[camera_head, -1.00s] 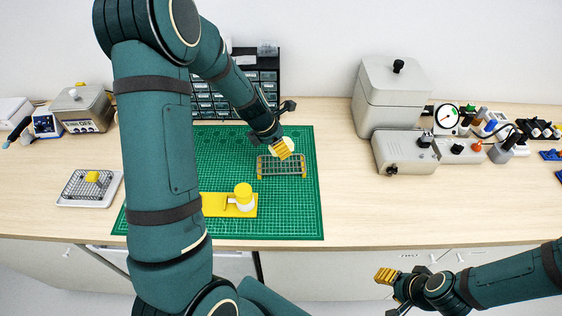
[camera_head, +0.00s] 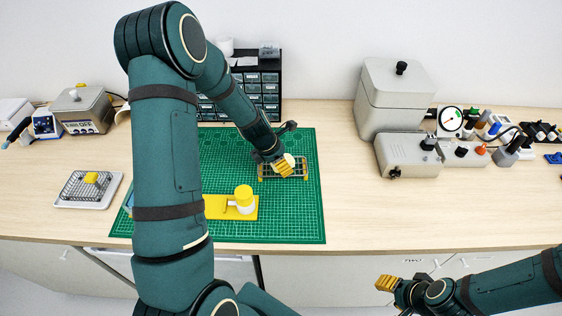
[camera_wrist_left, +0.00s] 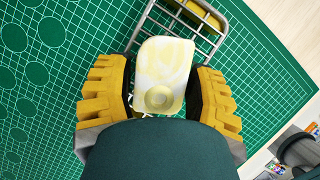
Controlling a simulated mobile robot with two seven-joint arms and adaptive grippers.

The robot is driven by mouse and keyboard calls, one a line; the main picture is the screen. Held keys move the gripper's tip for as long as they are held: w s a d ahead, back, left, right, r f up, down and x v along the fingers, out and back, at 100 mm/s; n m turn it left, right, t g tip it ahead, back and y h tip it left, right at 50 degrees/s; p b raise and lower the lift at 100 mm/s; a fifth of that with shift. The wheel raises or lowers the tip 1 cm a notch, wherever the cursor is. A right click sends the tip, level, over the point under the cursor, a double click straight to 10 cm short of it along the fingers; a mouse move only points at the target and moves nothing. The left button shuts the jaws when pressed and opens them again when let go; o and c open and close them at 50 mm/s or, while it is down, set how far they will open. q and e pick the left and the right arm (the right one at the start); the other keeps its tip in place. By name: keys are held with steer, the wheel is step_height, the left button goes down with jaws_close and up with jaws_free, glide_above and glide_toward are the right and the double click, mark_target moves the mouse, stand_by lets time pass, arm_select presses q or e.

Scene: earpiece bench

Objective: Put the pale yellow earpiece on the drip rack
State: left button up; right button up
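The pale yellow earpiece (camera_wrist_left: 165,65) sits between the yellow fingers of my left gripper (camera_wrist_left: 158,95) in the left wrist view. Both fingers seem to press its sides, and it is mostly hidden behind the gripper in the head view. The wire rack with yellow end pieces, which I take for the drip rack (camera_head: 297,170), stands on the green mat. My left gripper (camera_head: 284,166) is over this rack; whether the earpiece touches it I cannot tell. My right gripper (camera_head: 388,283) is in front of the bench, with no object visible in it.
A yellow stand (camera_head: 218,208) with a white, yellow-topped jar (camera_head: 244,200) is in front of the rack. A white tray (camera_head: 108,196) holds a wire grid and yellow block at left. Grey boxes (camera_head: 408,155) stand at right. The mat's (camera_head: 290,220) front right is clear.

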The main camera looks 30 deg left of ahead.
arm_select(q)
steer(key=shift+o, duration=0.7)
steer(key=shift+r, duration=0.2)
steer(key=p+v, duration=0.2)
steer(key=v, duration=1)
steer(key=shift+p, duration=0.35)
steer(key=shift+d, duration=0.15)
